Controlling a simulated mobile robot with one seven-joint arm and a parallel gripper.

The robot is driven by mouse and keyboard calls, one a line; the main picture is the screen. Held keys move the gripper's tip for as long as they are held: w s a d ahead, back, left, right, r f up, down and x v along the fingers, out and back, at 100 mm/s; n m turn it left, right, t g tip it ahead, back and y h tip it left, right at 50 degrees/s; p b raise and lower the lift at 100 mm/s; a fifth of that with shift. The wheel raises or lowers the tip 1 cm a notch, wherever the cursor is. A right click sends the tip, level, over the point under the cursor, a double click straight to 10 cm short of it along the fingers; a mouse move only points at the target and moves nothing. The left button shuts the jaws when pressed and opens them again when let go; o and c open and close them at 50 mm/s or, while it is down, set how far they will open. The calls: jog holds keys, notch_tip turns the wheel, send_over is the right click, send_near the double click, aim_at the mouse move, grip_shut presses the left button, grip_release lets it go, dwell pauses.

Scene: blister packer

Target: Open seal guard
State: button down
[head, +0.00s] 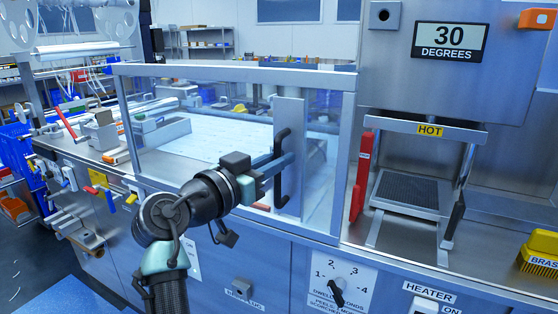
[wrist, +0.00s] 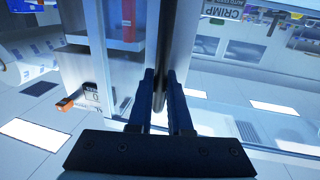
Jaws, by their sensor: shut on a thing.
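The seal guard (head: 230,74) is a clear-panelled box with a grey metal frame, standing on the steel bench in the middle of the head view. A vertical metal plate (head: 291,118) on its front carries a black upright handle (head: 280,185). My gripper (head: 284,160) reaches in from the left and is shut on this handle, around its middle to upper part. In the wrist view, my gripper's two dark fingers (wrist: 158,90) lie on either side of the dark vertical handle (wrist: 164,45). The fingers hide part of the handle.
Right of the guard stand a red upright bar (head: 359,185) and a steel press with a yellow HOT label (head: 430,130). A numbered dial (head: 337,290) and HEATER switch (head: 430,295) are on the front panel below. Levers and small fixtures crowd the left.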

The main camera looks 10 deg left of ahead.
jog(key=c, duration=0.8)
grip_release()
jog(key=shift+c, duration=0.2)
jog(key=shift+s, duration=0.1)
jog(key=v, duration=1.2)
jog(key=shift+s+a, duration=0.2)
jog(key=shift+s, duration=0.15)
